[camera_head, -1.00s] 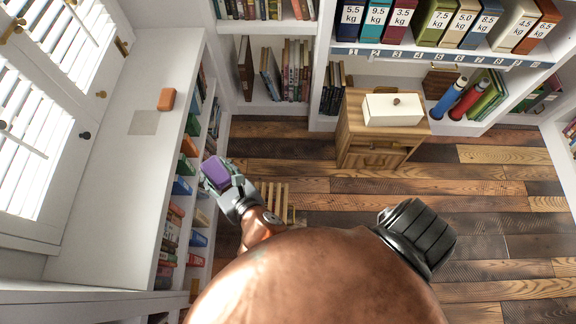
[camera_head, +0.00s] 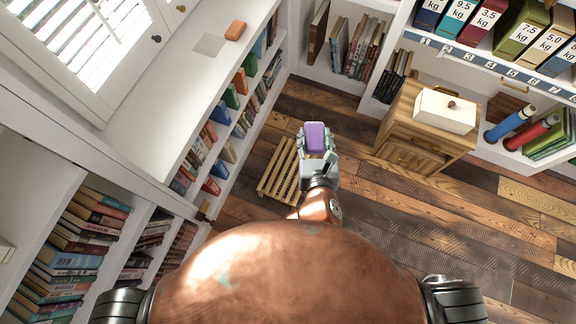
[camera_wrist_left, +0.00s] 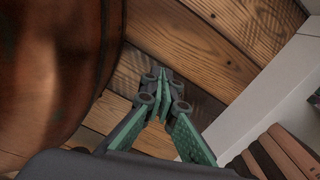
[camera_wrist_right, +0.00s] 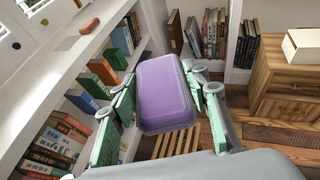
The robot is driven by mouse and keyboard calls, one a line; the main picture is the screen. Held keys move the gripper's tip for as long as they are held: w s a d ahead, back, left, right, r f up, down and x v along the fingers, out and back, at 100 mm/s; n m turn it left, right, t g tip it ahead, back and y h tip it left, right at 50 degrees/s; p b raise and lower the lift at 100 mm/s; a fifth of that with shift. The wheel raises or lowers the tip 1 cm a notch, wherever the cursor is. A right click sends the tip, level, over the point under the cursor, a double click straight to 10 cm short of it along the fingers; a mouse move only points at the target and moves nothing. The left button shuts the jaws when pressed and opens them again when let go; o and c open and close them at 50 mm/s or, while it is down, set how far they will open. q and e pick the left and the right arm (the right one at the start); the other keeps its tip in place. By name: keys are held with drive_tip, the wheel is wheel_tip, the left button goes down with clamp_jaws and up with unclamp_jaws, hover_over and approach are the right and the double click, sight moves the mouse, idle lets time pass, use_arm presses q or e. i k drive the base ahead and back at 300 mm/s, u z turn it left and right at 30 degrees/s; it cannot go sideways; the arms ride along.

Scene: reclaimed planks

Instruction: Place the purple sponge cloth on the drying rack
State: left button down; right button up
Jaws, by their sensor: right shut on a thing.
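The purple sponge cloth (camera_head: 316,138) is a small rounded purple block in the head view. My right gripper (camera_head: 318,150) is shut on it and holds it up in the air. In the right wrist view the sponge (camera_wrist_right: 165,92) sits between the green-padded fingers. The slatted wooden drying rack (camera_head: 281,171) is just left of the gripper and lower in the head view. Part of the rack also shows below the sponge in the right wrist view (camera_wrist_right: 177,143). My left gripper (camera_wrist_left: 163,92) shows in its own wrist view with its fingertips together and nothing between them.
A white shelf top (camera_head: 165,95) with an orange block (camera_head: 236,30) and a grey square (camera_head: 208,44) runs along the left, books below it. A wooden cabinet (camera_head: 425,135) bearing a white box (camera_head: 432,108) stands to the right. Plank floor (camera_head: 420,215) is open at right.

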sight(289, 168)
drive_tip(key=k, duration=1.05)
drive_tip(key=u, duration=0.85)
